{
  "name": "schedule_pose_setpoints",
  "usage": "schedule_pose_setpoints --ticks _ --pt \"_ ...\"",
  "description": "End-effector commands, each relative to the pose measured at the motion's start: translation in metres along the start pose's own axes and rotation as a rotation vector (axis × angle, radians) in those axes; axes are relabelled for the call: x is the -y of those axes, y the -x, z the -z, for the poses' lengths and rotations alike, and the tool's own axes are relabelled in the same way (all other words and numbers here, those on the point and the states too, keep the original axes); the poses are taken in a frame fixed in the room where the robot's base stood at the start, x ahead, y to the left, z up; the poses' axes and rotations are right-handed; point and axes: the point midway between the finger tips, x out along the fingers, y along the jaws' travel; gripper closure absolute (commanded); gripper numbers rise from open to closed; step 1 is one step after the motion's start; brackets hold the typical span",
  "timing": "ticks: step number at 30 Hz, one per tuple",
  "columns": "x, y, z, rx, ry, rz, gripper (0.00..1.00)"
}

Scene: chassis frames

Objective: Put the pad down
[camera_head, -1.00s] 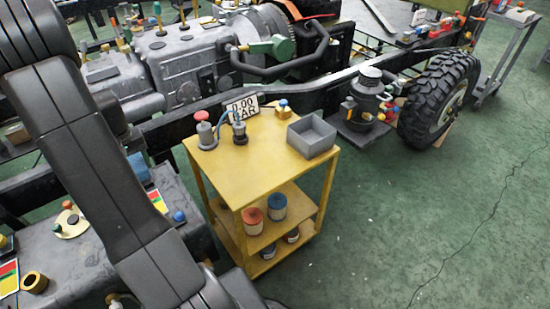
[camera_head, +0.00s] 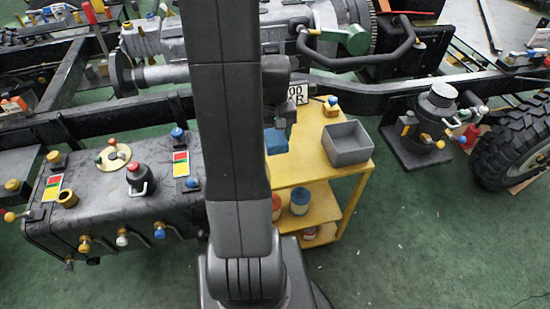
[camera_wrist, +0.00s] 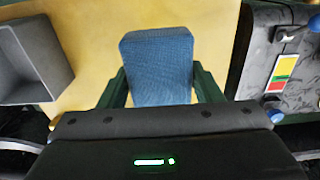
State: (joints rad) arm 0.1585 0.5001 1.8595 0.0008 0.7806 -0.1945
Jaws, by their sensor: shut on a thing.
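The blue pad (camera_wrist: 158,65) is a thick, cloth-textured block between the two dark green fingers of my gripper (camera_wrist: 160,88) in the wrist view. My gripper is shut on it. The pad is over the yellow top of the trolley (camera_wrist: 95,45), and I cannot tell whether it touches that top. In the head view the pad (camera_head: 276,141) shows at the left side of the trolley (camera_head: 312,172), just right of my arm. My arm hides part of the trolley top and most of the gripper there.
A black tank (camera_head: 120,195) with knobs lies left.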

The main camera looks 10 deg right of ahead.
Motion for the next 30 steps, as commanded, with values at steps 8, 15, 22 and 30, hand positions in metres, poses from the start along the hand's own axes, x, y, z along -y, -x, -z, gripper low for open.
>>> schedule_pose_setpoints --ticks 8,15,22,30 --pt "0.000 -0.047 -0.001 0.004 0.000 0.001 0.66" --pt "0.001 -0.066 -0.001 0.004 0.000 0.001 0.66" --pt "0.001 -0.089 0.000 0.003 0.000 0.001 0.66" --pt "0.000 -0.090 0.000 0.001 0.000 0.000 0.66"
